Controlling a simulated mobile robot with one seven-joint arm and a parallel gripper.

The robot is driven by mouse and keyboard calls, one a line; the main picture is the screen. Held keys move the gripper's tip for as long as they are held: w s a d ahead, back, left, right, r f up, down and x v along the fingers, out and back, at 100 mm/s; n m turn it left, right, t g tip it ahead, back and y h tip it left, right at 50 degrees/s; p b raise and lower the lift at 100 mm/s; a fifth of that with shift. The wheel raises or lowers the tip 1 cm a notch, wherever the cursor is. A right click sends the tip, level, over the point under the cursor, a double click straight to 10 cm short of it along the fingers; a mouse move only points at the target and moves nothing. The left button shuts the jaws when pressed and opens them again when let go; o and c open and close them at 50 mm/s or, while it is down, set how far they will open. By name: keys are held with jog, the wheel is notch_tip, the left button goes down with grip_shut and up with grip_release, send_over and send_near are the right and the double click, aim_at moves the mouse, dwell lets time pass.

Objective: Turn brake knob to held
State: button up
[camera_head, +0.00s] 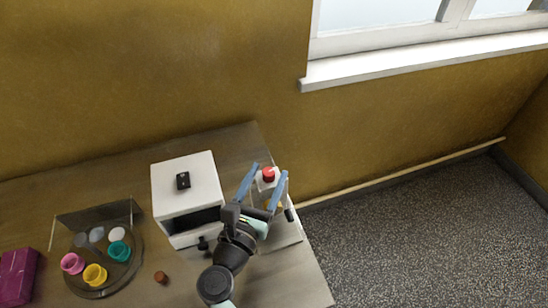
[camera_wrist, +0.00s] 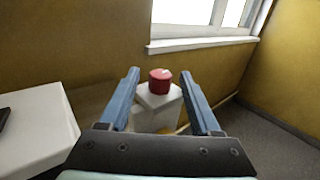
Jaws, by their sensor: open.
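A red knob (camera_head: 268,174) sits on top of a small white post (camera_head: 266,184) at the table's right side. In the wrist view the red knob (camera_wrist: 160,81) stands on its white housing (camera_wrist: 158,98), with a pale mark on its top. My gripper (camera_head: 270,173) is open, its two blue fingers apart. In the wrist view the fingers of my gripper (camera_wrist: 163,75) lie left and right of the knob, with room on both sides. I cannot tell how far the knob is beyond the fingertips. Part of the white housing is hidden behind my gripper.
A round tray (camera_head: 98,292) with several coloured cups is farther left. A reddish-brown piece (camera_head: 161,277) and a magenta box (camera_head: 17,276) lie on the wooden table (camera_head: 235,142).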

aim_at(271, 169)
jog(key=shift+x, duration=2.15)
jog(key=shift+c, duration=0.2)
grip_shut()
